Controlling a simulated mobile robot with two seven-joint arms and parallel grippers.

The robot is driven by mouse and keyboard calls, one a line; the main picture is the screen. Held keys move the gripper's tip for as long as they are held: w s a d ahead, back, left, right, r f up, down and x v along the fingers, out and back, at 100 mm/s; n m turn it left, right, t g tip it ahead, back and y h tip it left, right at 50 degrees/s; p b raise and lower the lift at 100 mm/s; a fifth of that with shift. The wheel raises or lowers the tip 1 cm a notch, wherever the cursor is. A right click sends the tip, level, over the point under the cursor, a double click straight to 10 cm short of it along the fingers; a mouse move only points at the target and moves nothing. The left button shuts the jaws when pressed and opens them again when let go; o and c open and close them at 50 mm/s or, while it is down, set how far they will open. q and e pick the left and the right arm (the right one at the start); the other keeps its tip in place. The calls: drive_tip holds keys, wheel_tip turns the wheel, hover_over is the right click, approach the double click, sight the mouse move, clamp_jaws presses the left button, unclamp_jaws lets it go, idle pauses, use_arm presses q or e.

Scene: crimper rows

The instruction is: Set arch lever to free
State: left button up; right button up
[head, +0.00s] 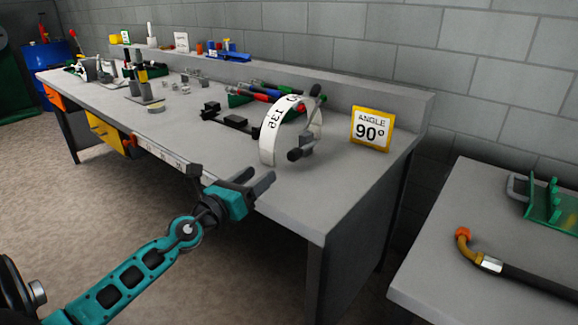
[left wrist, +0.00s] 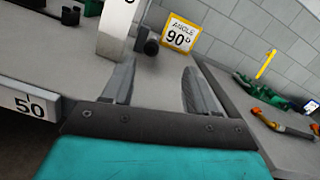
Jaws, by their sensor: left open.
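The arch (head: 268,140) is a white curved band with dark numbers, standing upright near the right end of the grey workbench (head: 220,150). Its dark lever (head: 305,143) slants up across the arch, with a black knob low at the front. In the left wrist view the arch (left wrist: 115,32) is cut off by the top edge and the dark knob (left wrist: 150,47) shows beside it. My left gripper (head: 258,181) is open and empty, in front of the bench edge, below and left of the knob and apart from it. My right gripper is in neither view.
A yellow-framed sign (head: 371,129) reading "ANGLE 90°" stands right of the arch. Red, green and blue handled tools (head: 262,94) and dark blocks (head: 228,119) lie behind and left. A second table (head: 450,220) holds a bent pipe (head: 490,263). The bench's right front corner is clear.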

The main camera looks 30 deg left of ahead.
sight(289, 157)
use_arm(q)
drive_tip(key=m, duration=0.1)
drive_tip(key=w+a+f+m+g, duration=0.1)
drive_tip(key=shift+a+m+h, duration=0.1)
drive_tip(key=shift+m+h, duration=0.2)
drive_tip(key=shift+m, duration=0.1)
drive_tip(key=shift+w, duration=0.15)
drive_tip(key=w, duration=0.4)
drive_tip(key=w+b, duration=0.1)
drive_tip(key=w, duration=0.3)
drive_tip(key=w+d+b, duration=0.1)
drive_tip(key=w, duration=0.3)
drive_tip(key=shift+w, duration=0.2)
clamp_jaws()
